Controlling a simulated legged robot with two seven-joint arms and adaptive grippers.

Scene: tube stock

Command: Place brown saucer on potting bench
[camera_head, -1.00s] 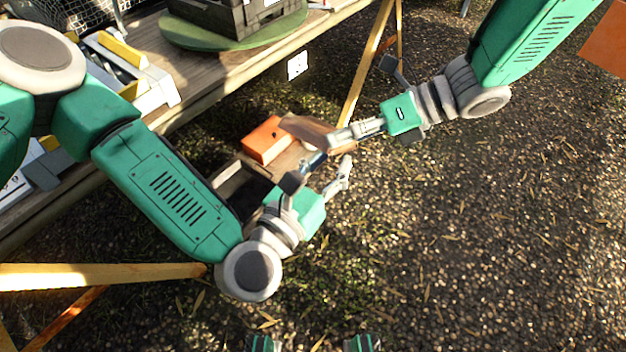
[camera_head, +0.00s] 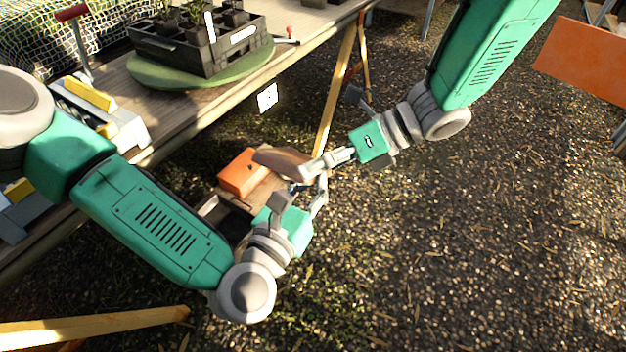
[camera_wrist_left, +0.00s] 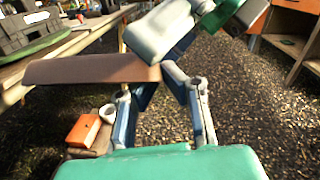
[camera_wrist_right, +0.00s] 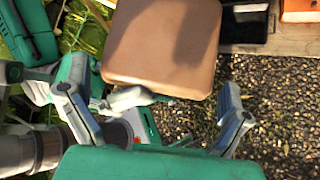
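The brown saucer (camera_head: 283,163) is a flat square plate, held off the ground beside the wooden bench (camera_head: 165,140). It shows edge-on in the left wrist view (camera_wrist_left: 85,69) and face-on in the right wrist view (camera_wrist_right: 160,42). My left gripper (camera_head: 300,188) has its fingertips together at the saucer's near corner, gripping its edge; the tips are partly hidden. My right gripper (camera_head: 325,162) is close to the saucer's right edge. In the right wrist view its fingers (camera_wrist_right: 150,95) are wide apart, with the saucer beyond them. Whether they touch it cannot be told.
On the bench stand a black plant crate (camera_head: 205,50) on a green round mat (camera_head: 150,75) and a grey tray with yellow parts (camera_head: 115,115).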

